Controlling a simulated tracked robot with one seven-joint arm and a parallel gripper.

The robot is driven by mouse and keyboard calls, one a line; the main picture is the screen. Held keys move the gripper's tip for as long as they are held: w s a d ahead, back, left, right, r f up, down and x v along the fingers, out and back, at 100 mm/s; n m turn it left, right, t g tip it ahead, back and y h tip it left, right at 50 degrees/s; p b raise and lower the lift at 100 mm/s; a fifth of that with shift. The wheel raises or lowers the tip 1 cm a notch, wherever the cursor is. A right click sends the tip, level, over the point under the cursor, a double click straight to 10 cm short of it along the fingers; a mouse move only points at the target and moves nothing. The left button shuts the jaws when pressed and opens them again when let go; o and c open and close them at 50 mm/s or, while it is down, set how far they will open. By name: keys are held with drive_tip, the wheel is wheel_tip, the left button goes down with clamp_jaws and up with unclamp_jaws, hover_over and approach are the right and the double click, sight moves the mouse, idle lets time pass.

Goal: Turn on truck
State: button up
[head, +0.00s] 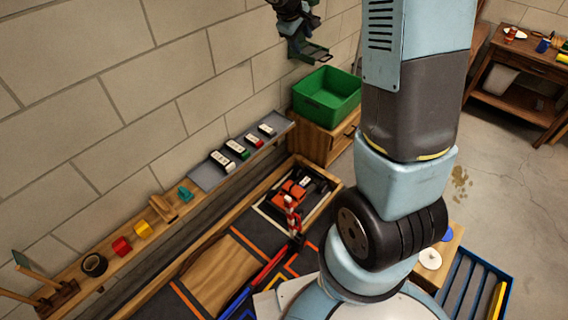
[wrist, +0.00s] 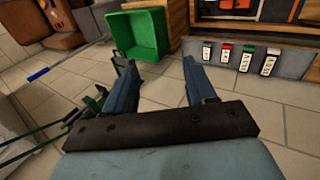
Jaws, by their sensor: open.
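A red-orange toy vehicle (head: 292,190), which looks like the truck, sits in the walled track area below the wall shelf. Several small labelled switch-like blocks (head: 237,149) stand on a grey ledge (head: 204,176), with white, green and red parts. They also show at the upper right of the wrist view (wrist: 247,58); their labels are too small to read. My gripper (head: 308,50) is raised near the wall, above and beyond the blocks. In the wrist view my gripper (wrist: 161,85) is open and empty, its fingers apart and left of the blocks.
A green bin (head: 327,94) stands on a wooden cabinet (head: 326,142) near my gripper. A wooden shelf (head: 75,272) along the wall holds small coloured objects. A red-and-white barrier (head: 291,217) stands by the vehicle. A workbench (head: 525,70) is at the back right.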

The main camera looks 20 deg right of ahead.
drive_tip(key=w+a+f+n, duration=0.25)
drive_tip(key=w+f, duration=0.25)
drive_tip(key=f, duration=0.8)
drive_tip(key=w+a+f+n, duration=0.1)
drive_tip(key=w+f+n, duration=0.3)
drive_tip(key=f, duration=0.8)
drive_tip(key=w+a+f+n, duration=0.25)
drive_tip(key=w+f, duration=0.25)
drive_tip(key=f, duration=0.8)
drive_tip(key=s+a+f+n, duration=0.1)
drive_tip(key=s+f+n, duration=0.3)
drive_tip(key=f, duration=1)
drive_tip(key=s+a+f+n+g+y, duration=0.15)
drive_tip(key=s+f, duration=0.45)
drive_tip(key=f, duration=0.7)
drive_tip(key=s+f+n, duration=0.3)
drive_tip(key=s+f, duration=0.3)
drive_tip(key=f, duration=0.8)
drive_tip(key=x, duration=1.3)
drive_tip(key=shift+w+d+r, duration=0.1)
drive_tip(key=shift+w+d, duration=0.05)
drive_tip(key=shift+w, duration=0.1)
drive_tip(key=shift+c, duration=0.4)
clamp_jaws()
